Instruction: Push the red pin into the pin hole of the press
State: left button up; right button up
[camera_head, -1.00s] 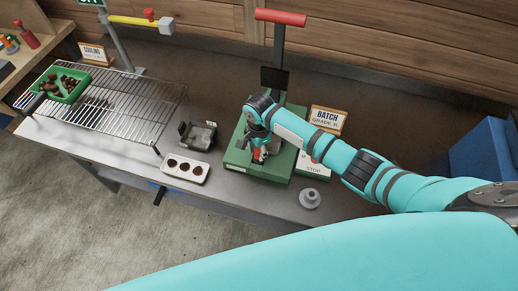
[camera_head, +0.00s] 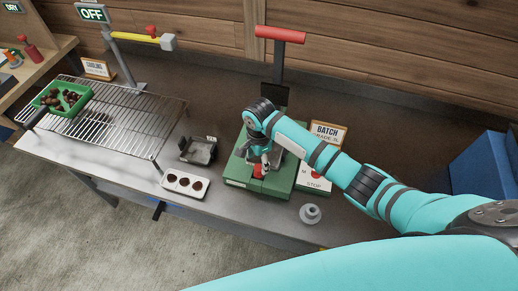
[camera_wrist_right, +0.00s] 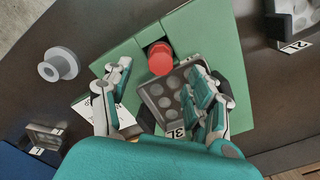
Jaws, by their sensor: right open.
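The red pin (camera_head: 258,170) is at the front of the press's green base (camera_head: 237,177). In the right wrist view the round red pin head (camera_wrist_right: 161,58) covers part of a dark square opening in the green base (camera_wrist_right: 205,35); how deep it sits I cannot tell. My right gripper (camera_wrist_right: 158,72) is open and empty, its two fingers apart on either side, just behind the pin head. In the head view the right gripper (camera_head: 266,158) is low over the press. A grey plate with round cavities (camera_wrist_right: 160,98), labelled 3L, lies between the fingers. My left gripper is not in view.
The press's red lever handle (camera_head: 280,34) stands up behind. A white tray (camera_head: 185,184) and a dark grey mould (camera_head: 198,150) are left. A wire rack (camera_head: 125,110) is further left.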

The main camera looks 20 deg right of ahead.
notch_tip(320, 180, up, 8)
jog(key=shift+f, duration=0.15)
dwell(0.6)
